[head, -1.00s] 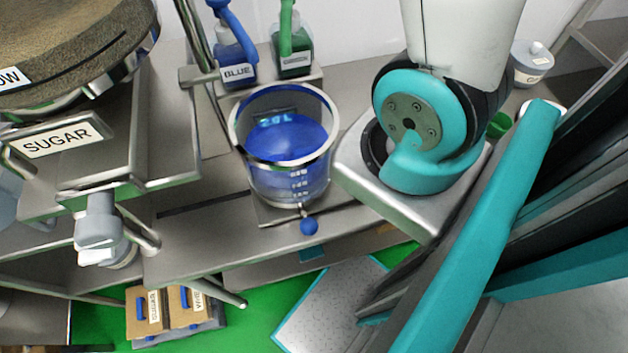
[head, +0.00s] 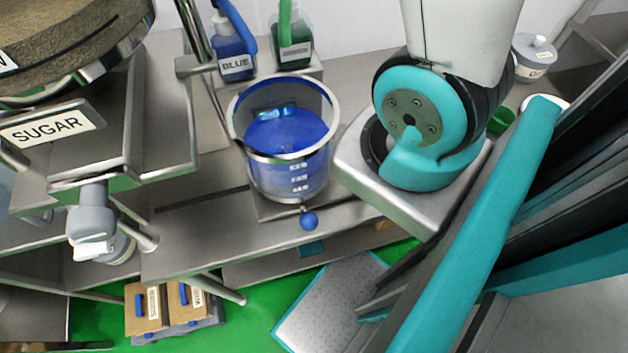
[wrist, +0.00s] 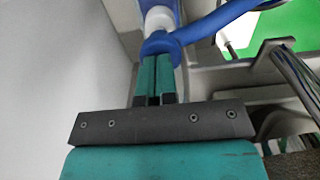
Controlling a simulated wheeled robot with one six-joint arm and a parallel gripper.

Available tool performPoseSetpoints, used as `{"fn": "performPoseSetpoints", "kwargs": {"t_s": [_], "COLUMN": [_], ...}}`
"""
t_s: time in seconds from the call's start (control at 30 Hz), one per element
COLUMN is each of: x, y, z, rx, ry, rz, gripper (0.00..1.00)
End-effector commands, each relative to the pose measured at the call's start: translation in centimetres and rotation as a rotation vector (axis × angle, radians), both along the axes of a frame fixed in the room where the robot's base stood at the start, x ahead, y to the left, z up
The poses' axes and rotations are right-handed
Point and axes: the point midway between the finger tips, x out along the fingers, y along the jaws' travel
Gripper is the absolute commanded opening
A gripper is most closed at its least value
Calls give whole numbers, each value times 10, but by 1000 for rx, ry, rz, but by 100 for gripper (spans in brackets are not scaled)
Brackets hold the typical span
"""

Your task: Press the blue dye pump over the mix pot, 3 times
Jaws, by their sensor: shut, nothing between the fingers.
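The blue dye pump bottle (head: 234,50), labelled BLUE, stands at the back of the bench in the head view. Its blue spout arm (head: 238,22) reaches toward the mix pot (head: 316,172), a clear pot with a metal rim and blue liquid (head: 288,134) inside. In the wrist view my gripper (wrist: 158,72) is shut and empty. Its tips are at the blue pump head (wrist: 160,43), with the white pump neck (wrist: 158,18) beyond. I cannot tell whether they touch or press it. My gripper is outside the head view.
A green pump bottle (head: 295,50) stands close to the right of the blue one. A metal pole (head: 197,40) rises at its left. The SUGAR dispenser (head: 50,128) is at the left. A blue ball knob (head: 309,220) sits below the pot.

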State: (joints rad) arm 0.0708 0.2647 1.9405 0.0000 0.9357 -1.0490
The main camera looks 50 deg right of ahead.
Motion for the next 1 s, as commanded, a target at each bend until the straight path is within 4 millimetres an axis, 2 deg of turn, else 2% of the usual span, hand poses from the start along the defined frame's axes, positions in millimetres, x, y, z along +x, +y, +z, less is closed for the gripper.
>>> {"fn": "performPoseSetpoints", "kwargs": {"t_s": [0.5, 0.77, 1.0], "x": [0, -1, -1], "y": [0, 0, 0], "z": [-20, -19, -6], "rx": [0, 0, 1], "ry": [2, 4, 4], "rz": [0, 0, 0], "gripper": [0, 0, 0]}}
